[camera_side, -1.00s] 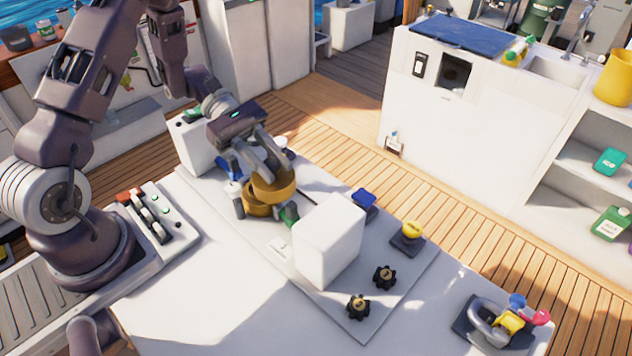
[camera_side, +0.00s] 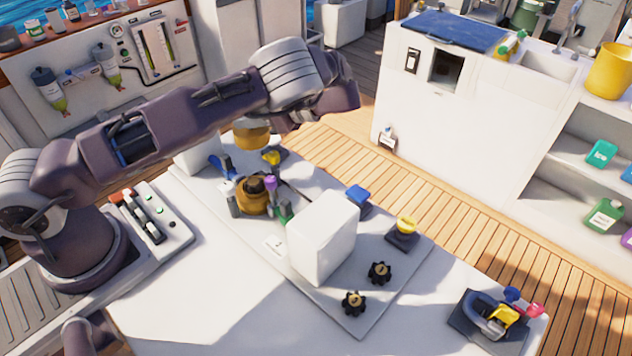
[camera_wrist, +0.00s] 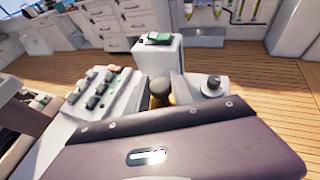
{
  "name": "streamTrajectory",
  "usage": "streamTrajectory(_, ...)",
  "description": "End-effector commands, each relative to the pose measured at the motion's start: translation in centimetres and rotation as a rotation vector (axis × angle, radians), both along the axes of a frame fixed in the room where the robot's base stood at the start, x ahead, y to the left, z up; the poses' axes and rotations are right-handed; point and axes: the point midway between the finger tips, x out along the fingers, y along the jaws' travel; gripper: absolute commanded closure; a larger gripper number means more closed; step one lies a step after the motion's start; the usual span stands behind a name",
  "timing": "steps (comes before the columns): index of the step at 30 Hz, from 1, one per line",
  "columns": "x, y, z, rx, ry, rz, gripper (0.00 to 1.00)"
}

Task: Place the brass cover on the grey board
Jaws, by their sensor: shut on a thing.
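The brass cover (camera_side: 252,138) hangs raised in the side view, just under my arm, which hides its top. In the wrist view my gripper (camera_wrist: 161,88) is shut on its dark knob, and a little brass (camera_wrist: 154,102) shows below. In the side view the fingers are hidden behind my arm. A round brass housing (camera_side: 252,197) with a dark top stands below the cover, apart from it. A flat light-grey board (camera_side: 350,322) lies on the white bench top under several parts; I cannot tell for certain that it is the task's board.
Bottles (camera_side: 271,190) crowd the housing. A tool holder (camera_side: 492,315) sits at right. The front bench (camera_side: 210,300) is clear.

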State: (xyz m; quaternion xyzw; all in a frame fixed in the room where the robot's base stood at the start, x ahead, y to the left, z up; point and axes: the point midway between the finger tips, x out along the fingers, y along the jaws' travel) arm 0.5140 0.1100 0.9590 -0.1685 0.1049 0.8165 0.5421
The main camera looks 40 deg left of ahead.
Motion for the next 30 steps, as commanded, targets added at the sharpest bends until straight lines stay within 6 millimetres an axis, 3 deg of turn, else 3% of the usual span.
streamTrajectory(6, 7.0, -5.0, -0.7, 0.01, 0.01, -0.482, 1.0)
streamTrajectory(12, 10.5, -9.1, -1.8, 0.011, 0.014, -0.746, 1.0)
streamTrajectory(14, 11.0, -9.7, -2.2, 0.01, 0.016, -0.782, 1.0)
streamTrajectory(27, 11.2, -9.9, -11.1, 0.01, 0.016, -0.798, 1.0)
streamTrajectory(30, 11.2, -10.0, -12.1, 0.009, 0.013, -0.796, 1.0)
